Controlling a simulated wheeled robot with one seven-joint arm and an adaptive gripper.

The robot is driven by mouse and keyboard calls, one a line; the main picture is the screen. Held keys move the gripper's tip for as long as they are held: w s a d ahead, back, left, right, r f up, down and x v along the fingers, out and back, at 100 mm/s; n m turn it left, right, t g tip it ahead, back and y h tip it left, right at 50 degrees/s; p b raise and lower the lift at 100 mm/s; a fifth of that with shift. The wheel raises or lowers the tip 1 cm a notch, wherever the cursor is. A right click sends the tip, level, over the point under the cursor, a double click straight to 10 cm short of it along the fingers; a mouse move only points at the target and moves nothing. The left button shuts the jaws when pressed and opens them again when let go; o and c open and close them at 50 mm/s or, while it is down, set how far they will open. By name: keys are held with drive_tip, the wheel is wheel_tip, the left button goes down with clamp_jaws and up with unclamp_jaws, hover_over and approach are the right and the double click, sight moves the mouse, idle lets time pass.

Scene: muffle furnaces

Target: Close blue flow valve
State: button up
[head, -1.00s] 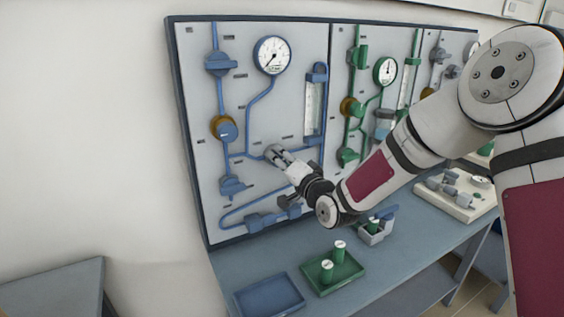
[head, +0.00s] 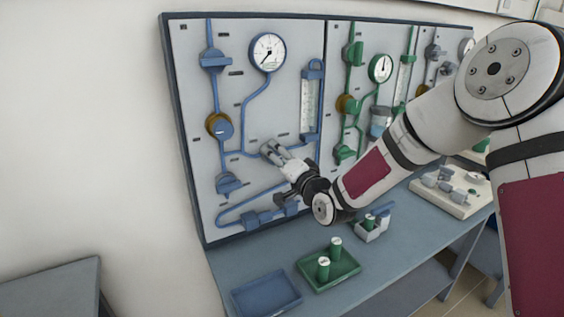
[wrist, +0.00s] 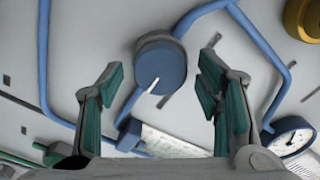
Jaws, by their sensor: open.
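In the wrist view a round blue knob (wrist: 160,62) with a white pointer line sits on the blue pipework, between my two fingers and apart from both. I take it to be the blue flow valve. My gripper (wrist: 163,72) is open and empty, one finger on each side of the knob. In the head view my gripper (head: 271,149) is at the blue panel (head: 285,120), just left of the blue-framed flow tube (head: 312,103), and hides the knob there. I cannot tell how deep the fingers reach around it.
A blue-faced regulator (head: 220,127), pressure gauge (head: 268,52) and blue valves at the upper left (head: 214,60) and lower left (head: 228,184) share the panel. Green pipework (head: 354,80) is to the right. Below, the bench holds a blue tray (head: 266,295) and a green tray (head: 345,270).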

drive_tip(key=v, duration=1.2)
drive_tip(key=shift+w, duration=0.1)
drive_tip(key=s+d+r+n+g+h+p, duration=0.2)
drive_tip(key=s+d+r+g+h, duration=0.1)
drive_tip(key=s+d+r+h, duration=0.25)
drive_tip(key=s+d+r+n+g+h+p, duration=0.2)
drive_tip(key=s+d+h, duration=0.2)
drive_tip(key=s+d, duration=0.4)
drive_tip(key=s+d+r+g+p, duration=0.1)
drive_tip(key=s+d+g, duration=0.1)
drive_tip(key=s, duration=0.6)
drive_tip(key=s+d+r+g+p, duration=0.1)
drive_tip(key=s+d+r+g, duration=0.1)
drive_tip(key=s, duration=0.6)
drive_tip(key=s+d+r+g+p, duration=0.1)
drive_tip(key=s+d+r, duration=0.1)
drive_tip(key=s, duration=0.6)
drive_tip(key=shift+s+d+n+g, duration=0.25)
drive_tip(key=shift+d+n+g, duration=0.05)
drive_tip(key=shift+g, duration=0.1)
